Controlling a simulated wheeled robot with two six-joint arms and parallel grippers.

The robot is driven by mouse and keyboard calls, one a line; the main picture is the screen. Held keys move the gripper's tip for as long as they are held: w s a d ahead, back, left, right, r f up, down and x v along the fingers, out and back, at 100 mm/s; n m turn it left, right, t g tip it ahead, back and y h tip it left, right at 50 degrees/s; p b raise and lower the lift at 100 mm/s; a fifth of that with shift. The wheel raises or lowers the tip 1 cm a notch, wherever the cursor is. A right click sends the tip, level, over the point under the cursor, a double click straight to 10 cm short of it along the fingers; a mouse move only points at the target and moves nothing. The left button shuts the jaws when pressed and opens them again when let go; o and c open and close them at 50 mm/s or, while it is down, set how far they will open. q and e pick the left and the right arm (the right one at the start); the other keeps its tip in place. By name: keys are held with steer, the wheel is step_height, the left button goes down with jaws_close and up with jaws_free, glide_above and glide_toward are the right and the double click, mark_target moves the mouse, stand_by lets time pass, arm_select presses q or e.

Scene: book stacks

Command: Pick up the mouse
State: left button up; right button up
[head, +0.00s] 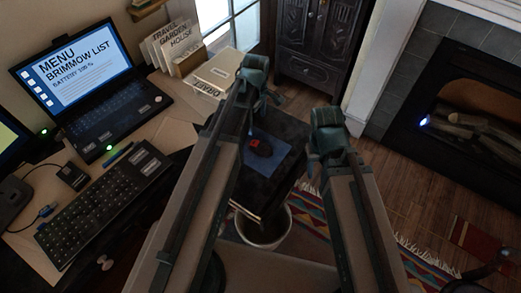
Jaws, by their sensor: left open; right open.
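The mouse (261,147) is black with red on it. It lies on a blue mat (275,165) on top of a dark stand (250,192) in the middle of the head view. My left gripper (262,97) is above it in the picture, apart from the mouse, and looks empty. My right gripper (315,163) is to the right of the mouse, beside the stand, and also looks empty. My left arm covers part of the stand's left side. The fingertips are small and dark against the background.
A desk at left holds an open laptop (100,95), a keyboard (100,205) and books (172,45). A light bin (262,228) stands below the dark stand. A carved cabinet (315,45) is behind, and a fireplace (480,120) is at right.

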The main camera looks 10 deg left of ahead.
arm_select(q)
steer(key=b, duration=0.9)
glide_toward(255, 143)
steer(key=shift+w+d+f, duration=0.1)
steer(key=shift+d+f, duration=0.05)
steer(key=shift+f, duration=1.15)
steer(key=shift+w+d+f, duration=0.1)
steer(key=shift+d+f, duration=0.05)
steer(key=shift+f, duration=1.1)
steer(key=f+b, duration=0.5)
steer(key=shift+s+a+f, duration=0.1)
steer(key=shift+s+a, duration=0.1)
steer(key=shift+a, duration=0.05)
steer(key=c, duration=1.3)
steer(key=shift+r, duration=0.25)
